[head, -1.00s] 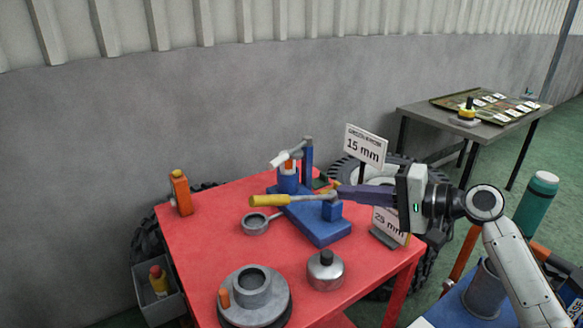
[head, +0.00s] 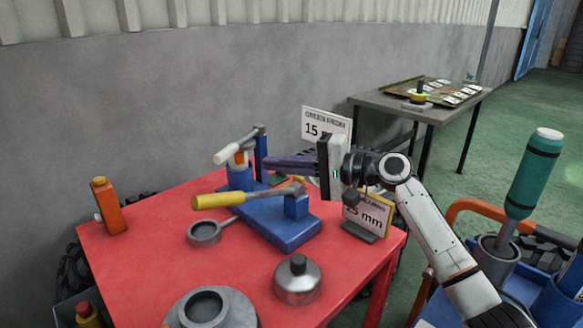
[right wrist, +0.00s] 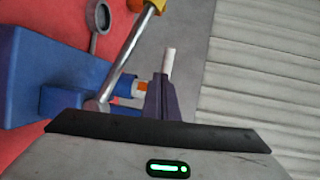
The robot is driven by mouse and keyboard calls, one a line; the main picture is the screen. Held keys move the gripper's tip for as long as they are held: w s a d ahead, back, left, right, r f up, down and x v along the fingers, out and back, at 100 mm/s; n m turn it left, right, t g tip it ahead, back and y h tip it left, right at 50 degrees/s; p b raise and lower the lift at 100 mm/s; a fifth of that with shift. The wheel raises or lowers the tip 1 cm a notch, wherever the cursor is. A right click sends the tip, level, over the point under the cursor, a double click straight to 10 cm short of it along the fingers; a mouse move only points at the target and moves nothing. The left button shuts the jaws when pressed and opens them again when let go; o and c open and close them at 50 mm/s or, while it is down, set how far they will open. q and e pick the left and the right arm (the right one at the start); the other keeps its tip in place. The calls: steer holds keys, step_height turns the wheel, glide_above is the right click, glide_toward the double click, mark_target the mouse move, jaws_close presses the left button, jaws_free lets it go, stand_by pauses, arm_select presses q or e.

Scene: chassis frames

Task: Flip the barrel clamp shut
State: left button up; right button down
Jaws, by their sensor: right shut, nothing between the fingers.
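The barrel clamp has a blue base (head: 285,232) on the red table. Its lever with a yellow handle (head: 218,200) lies low, pointing left from the pivot block (head: 296,207). The handle's end also shows in the right wrist view (right wrist: 156,4). A second lever with a white handle (head: 236,149) sits by the blue post (head: 261,150), above a blue cylinder with an orange and white part (head: 238,161). My right gripper (head: 268,164) is shut and empty, its dark fingers pointing left behind the yellow lever, near the post. Contact cannot be told. My left gripper is not in view.
A grey ring with a handle (head: 203,234), a metal flask (head: 297,282) and an orange bottle (head: 107,206) stand on the red table (head: 150,265). Signs reading 15 mm (head: 311,129) and 25 mm (head: 367,217) stand near my right arm. A grey table (head: 432,115) stands behind.

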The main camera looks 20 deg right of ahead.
mark_target(230, 155)
steer(key=x, duration=0.2)
steer(key=b+x, duration=0.1)
steer(key=x, duration=0.2)
steer(key=r+x, duration=0.1)
steer(key=x, duration=0.2)
steer(key=shift+a+r, duration=0.1)
steer(key=shift+w+a+r, duration=0.1)
steer(key=shift+w+a, duration=0.35)
steer(key=shift+a, duration=0.3)
